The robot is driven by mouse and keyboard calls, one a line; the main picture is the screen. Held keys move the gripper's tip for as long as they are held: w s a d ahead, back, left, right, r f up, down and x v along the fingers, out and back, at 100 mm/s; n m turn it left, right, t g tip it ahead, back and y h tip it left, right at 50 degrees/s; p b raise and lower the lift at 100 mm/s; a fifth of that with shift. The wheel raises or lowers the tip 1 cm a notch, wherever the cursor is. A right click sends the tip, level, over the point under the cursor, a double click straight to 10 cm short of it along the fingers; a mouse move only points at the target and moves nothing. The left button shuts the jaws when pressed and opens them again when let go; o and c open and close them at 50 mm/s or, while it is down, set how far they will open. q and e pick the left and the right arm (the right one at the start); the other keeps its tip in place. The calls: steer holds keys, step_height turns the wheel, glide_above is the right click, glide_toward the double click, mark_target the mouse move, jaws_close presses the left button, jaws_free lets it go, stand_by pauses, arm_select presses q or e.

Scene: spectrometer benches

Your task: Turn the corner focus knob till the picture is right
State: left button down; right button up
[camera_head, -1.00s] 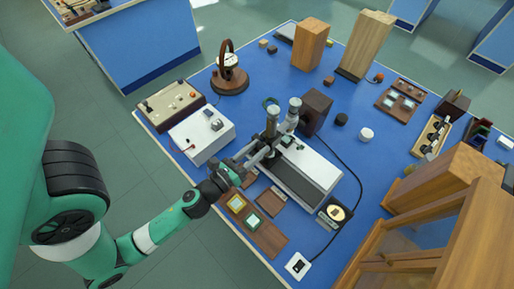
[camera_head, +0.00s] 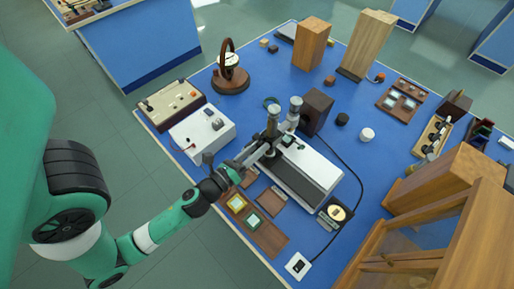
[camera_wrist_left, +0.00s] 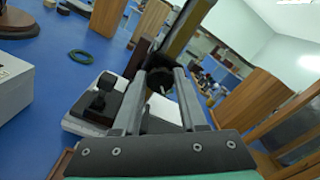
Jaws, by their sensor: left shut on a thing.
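The instrument is a dark stand with a white-topped base (camera_head: 318,168) and two upright silver and black tubes (camera_head: 272,120) at its left end. My left gripper (camera_head: 262,150) reaches its near left side, and its fingers are shut. In the left wrist view a round black knob (camera_wrist_left: 160,80) sits between the fingertips of my left gripper (camera_wrist_left: 162,84), which grip it. In the head view the knob is hidden by the fingers. No picture or screen to judge focus by can be made out. My right gripper is not in view.
A white box (camera_head: 202,132) stands left of my gripper. Wooden slide plates (camera_head: 252,222) lie at the near edge below it. A dark block (camera_head: 316,110) stands close behind the instrument. A cable runs along its right side.

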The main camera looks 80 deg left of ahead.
arm_select(q)
steer(key=n, duration=0.5)
steer(key=shift+f+n+b, duration=0.1)
steer(key=shift+n+b, duration=0.2)
steer(key=shift+n, duration=0.1)
steer(key=n, duration=0.5)
steer(key=shift+a+b, duration=0.1)
steer(key=shift+b, duration=0.25)
steer(key=shift+n, duration=0.3)
steer(key=shift+c, duration=2.2)
jaws_free()
steer(key=shift+s, duration=0.1)
